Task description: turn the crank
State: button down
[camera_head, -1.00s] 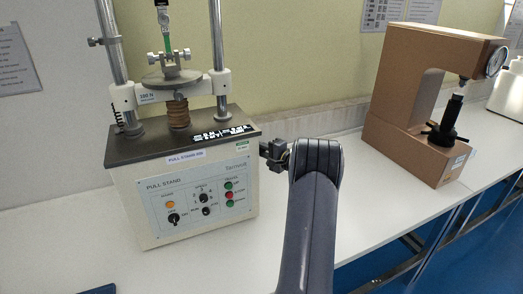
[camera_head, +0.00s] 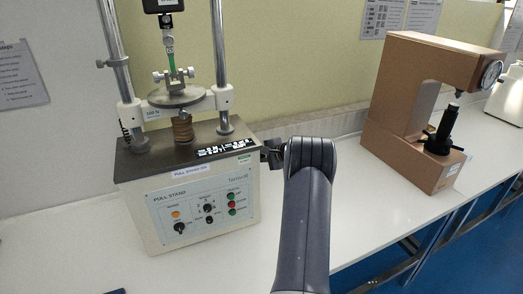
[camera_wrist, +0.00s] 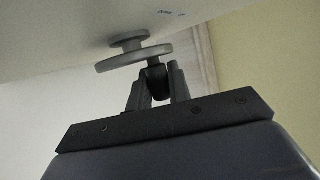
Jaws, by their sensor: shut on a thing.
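The crank shows in the wrist view as a grey disc (camera_wrist: 132,57) with a round hub, standing out from a pale panel. A dark handle (camera_wrist: 157,76) sticks out from near the disc's rim. My gripper (camera_wrist: 157,88) is shut on this handle, with one finger on each side of it. In the head view the pull stand (camera_head: 200,205), a cream box with a dark top, stands at the left of the bench. My gripper (camera_head: 271,152) is at its right side there. The crank itself cannot be made out in that view.
The pull stand carries two steel columns and a round plate (camera_head: 181,96). A brown hardness tester (camera_head: 400,100) stands on the right of the white bench (camera_head: 350,215). The bench between them is mostly clear. A dark object (camera_head: 105,291) lies at the lower left edge.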

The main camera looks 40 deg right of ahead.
jog(key=shift+w+r+g+p, duration=0.2)
jog(key=shift+g+p, duration=0.4)
jog(key=shift+p, duration=0.25)
jog(key=shift+f, duration=0.15)
jog(key=c, duration=1.3)
grip_release()
jog(key=b+v, duration=0.3)
jog(key=v, duration=0.7)
jog(key=shift+s+d+r, duration=0.2)
jog(key=shift+s+r, duration=0.05)
jog(key=shift+s, duration=0.05)
